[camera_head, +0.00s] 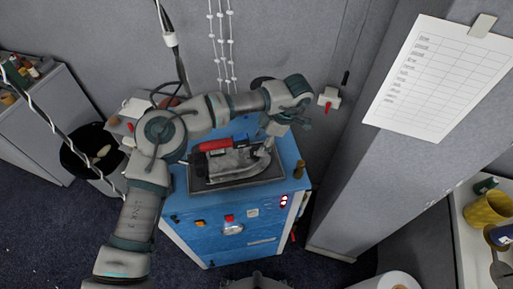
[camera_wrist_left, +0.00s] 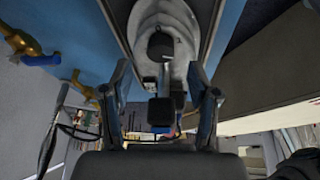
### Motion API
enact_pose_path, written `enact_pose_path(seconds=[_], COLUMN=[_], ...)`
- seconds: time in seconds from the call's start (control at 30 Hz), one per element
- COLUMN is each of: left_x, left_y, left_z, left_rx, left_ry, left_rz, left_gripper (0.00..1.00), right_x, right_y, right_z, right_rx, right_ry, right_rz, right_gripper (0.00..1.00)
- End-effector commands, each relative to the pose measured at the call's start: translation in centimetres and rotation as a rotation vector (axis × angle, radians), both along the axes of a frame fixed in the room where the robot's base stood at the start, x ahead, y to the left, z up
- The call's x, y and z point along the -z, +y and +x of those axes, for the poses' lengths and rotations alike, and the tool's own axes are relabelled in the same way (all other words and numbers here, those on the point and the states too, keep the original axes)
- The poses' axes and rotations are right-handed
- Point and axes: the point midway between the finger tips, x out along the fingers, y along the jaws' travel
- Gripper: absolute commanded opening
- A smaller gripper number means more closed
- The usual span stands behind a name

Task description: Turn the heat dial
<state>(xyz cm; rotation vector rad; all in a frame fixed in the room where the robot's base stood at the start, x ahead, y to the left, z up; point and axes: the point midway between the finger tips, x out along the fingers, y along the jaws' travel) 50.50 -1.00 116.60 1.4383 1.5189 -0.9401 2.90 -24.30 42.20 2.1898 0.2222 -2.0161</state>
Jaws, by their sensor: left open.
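My left gripper (camera_head: 272,136) hangs over the right end of the iron. In the left wrist view, the open fingers of my left gripper (camera_wrist_left: 160,95) stand on either side of a dark block (camera_wrist_left: 161,113). Beyond it, a pale grey rounded body (camera_wrist_left: 178,18) carries a dark knob-like part (camera_wrist_left: 160,45). I cannot tell whether this part is the heat dial. My right gripper is not in view.
The cabinet front has an orange switch (camera_head: 201,223), a red-topped control (camera_head: 232,226) and red lights (camera_head: 284,201). A small brass-coloured piece (camera_head: 299,169) stands at the cabinet's right edge. A wall box (camera_head: 329,98) and a grey pillar (camera_head: 365,165) are to the right.

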Motion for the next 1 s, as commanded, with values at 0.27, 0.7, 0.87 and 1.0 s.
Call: enact_pose_path(seconds=[0.27,0.7,0.87,1.0], left_x=[3.3,3.8,3.8,3.8], left_y=[1.4,1.6,1.6,1.5], left_z=[-0.1,-0.1,-0.1,0.0], left_rx=[0.001,0.001,0.001,0.004], left_ry=[-0.001,0.0,-0.001,0.0], left_rz=[0.0,-0.001,-0.001,-0.002], left_gripper=[0.6,0.38,0.01,0.01], right_x=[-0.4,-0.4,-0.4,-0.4], right_y=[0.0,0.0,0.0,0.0], right_z=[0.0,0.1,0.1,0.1], right_rx=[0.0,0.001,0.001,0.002], right_ry=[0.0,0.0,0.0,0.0], right_rz=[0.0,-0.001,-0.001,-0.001], right_gripper=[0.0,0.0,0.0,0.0])
